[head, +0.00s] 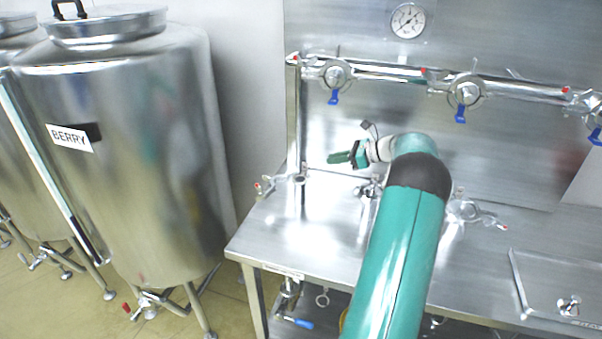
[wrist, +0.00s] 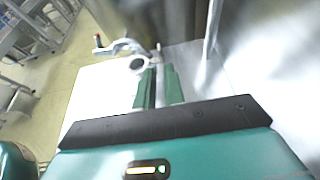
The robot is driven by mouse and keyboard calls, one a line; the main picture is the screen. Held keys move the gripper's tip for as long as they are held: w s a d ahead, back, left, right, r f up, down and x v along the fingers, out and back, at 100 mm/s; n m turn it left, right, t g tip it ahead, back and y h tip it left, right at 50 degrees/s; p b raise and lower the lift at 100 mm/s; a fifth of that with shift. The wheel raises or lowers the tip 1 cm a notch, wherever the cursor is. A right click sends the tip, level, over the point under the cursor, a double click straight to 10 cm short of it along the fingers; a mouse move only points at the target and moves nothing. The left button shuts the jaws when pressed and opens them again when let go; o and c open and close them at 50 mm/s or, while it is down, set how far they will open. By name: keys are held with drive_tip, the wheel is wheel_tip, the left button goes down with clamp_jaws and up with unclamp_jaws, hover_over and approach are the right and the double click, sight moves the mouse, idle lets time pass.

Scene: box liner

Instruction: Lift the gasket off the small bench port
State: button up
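My gripper (head: 340,157) is above the left part of the steel bench (head: 262,240), with its green fingers pointing left. In the wrist view the two fingers (wrist: 160,70) stand a little apart, and I see nothing between them. In the head view a small port with a clamp (head: 285,181) stands near the bench's left edge, left of and below the gripper. I cannot make out the gasket as a separate ring on it.
A steel pipe with blue-handled valves (head: 461,112) runs along the back panel. An upright pipe (head: 294,120) stands near the port. Another clamped port (head: 468,211) is right of my arm. A BERRY tank (head: 125,140) stands left. A square lid (head: 560,285) lies at right.

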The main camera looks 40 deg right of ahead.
drive_tip(key=x, duration=1.3)
drive_tip(key=shift+s, duration=0.1)
drive_tip(key=shift+c, duration=0.4)
drive_tip(key=shift+a, duration=0.1)
clamp_jaws()
drive_tip(key=shift+r, duration=0.15)
